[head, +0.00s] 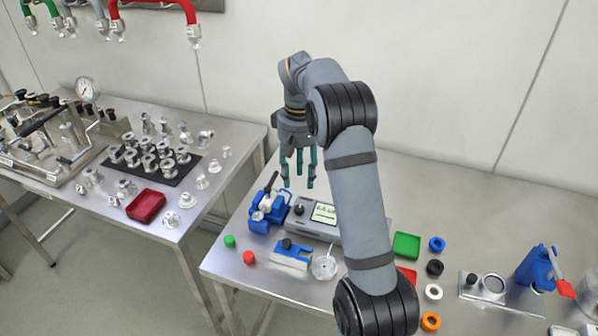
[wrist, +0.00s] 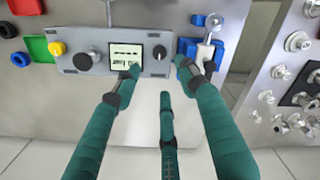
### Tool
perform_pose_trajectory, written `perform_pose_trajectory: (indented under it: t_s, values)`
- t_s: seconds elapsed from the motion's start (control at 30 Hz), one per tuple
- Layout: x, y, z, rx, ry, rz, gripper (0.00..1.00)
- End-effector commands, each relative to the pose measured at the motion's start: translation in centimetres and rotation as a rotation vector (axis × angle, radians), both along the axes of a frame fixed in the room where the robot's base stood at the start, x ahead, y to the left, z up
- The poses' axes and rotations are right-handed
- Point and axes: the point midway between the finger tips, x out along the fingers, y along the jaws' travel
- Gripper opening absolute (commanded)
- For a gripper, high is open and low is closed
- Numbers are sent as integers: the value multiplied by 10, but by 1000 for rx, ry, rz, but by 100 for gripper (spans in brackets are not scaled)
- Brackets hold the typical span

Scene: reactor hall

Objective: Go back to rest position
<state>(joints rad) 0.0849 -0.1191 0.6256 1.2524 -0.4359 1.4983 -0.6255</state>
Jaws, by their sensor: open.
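My gripper (head: 298,178) hangs fingers-down above the back of the right-hand table in the head view. Its green fingers are spread apart with nothing between them. In the wrist view my gripper (wrist: 160,80) shows its three fingers open and empty. Beyond the fingertips is a grey instrument box (wrist: 85,62) with a lit display and knobs, which also stands on the table in the head view (head: 300,222). A blue device with a lever (head: 266,208) stands to the left of the box. My fingers look apart from both.
A green tray (head: 407,245) and several coloured rings, one blue (head: 437,243), lie right of my arm. A blue block (head: 291,256) and a red piece (head: 249,257) are near the front edge. The left table (head: 70,215) holds metal fittings and a red tray (head: 146,206).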

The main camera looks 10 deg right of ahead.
Motion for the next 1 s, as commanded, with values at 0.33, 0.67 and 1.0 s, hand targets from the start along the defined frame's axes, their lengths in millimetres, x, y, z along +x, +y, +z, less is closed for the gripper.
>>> perform_pose_trajectory:
  t_s: [0.33,0.67,1.0]
  values:
    - [0,0,11,0,0,0,41]
    - [0,0,9,0,1,0,41]
    - [-2,-1,-38,-1,7,0,41]
